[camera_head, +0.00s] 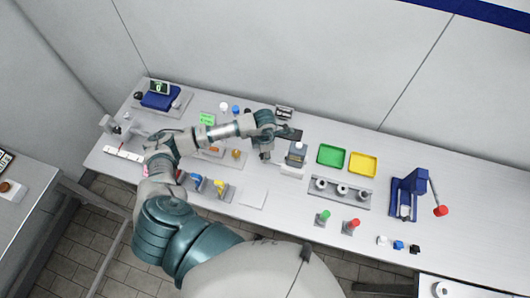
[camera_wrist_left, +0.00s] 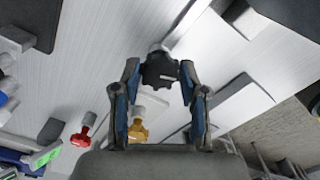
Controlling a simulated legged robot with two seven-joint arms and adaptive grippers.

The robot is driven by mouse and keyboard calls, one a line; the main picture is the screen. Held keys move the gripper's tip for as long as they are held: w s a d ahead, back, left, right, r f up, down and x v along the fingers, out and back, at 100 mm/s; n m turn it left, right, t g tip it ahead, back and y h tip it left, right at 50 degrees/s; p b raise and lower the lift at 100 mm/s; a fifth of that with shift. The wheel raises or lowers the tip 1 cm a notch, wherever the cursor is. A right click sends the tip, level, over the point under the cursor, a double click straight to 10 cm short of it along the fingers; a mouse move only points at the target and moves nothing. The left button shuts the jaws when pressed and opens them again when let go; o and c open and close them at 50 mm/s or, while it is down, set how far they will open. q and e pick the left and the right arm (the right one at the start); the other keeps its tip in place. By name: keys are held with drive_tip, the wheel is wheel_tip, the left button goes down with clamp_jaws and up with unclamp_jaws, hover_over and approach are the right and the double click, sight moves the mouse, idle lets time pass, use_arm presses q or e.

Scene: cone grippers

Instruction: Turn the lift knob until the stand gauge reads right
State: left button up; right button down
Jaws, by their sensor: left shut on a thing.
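My left gripper (camera_head: 266,150) reaches over the middle of the bench from the left. In the left wrist view, its two fingers (camera_wrist_left: 160,80) are shut on a dark round knob (camera_wrist_left: 158,70) with a small pale mark on its face. The knob sits at the end of a light shaft. In the head view the gripper hides the knob. A grey block-shaped device (camera_head: 297,152) on a white base stands just right of the gripper; I cannot tell whether it is the stand. No gauge reading can be made out there. My right gripper is not in view.
Red (camera_wrist_left: 83,132) and yellow (camera_wrist_left: 138,130) knobs stand near the fingers. Green (camera_head: 331,155) and yellow (camera_head: 363,165) trays, a grey holder (camera_head: 340,192) and a blue device (camera_head: 408,193) lie to the right. A blue scale (camera_head: 160,98) is at far left.

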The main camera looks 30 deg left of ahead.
use_arm(q)
drive_tip(key=shift+a+f, duration=0.1)
drive_tip(key=n, duration=0.6)
drive_tip(key=shift+s+b, duration=0.1)
drive_tip(key=shift+b, duration=0.2)
drive_tip(key=n, duration=0.8)
drive_tip(key=shift+p, duration=0.3)
drive_tip(key=n, duration=0.3)
drive_tip(key=shift+s+n+p, duration=0.1)
drive_tip(key=shift+n+p, duration=0.3)
drive_tip(key=n+p, duration=0.1)
drive_tip(key=n, duration=0.4)
drive_tip(key=shift+f+n+p, duration=0.15)
drive_tip(key=shift+n+p, duration=0.15)
drive_tip(key=shift+p, duration=0.05)
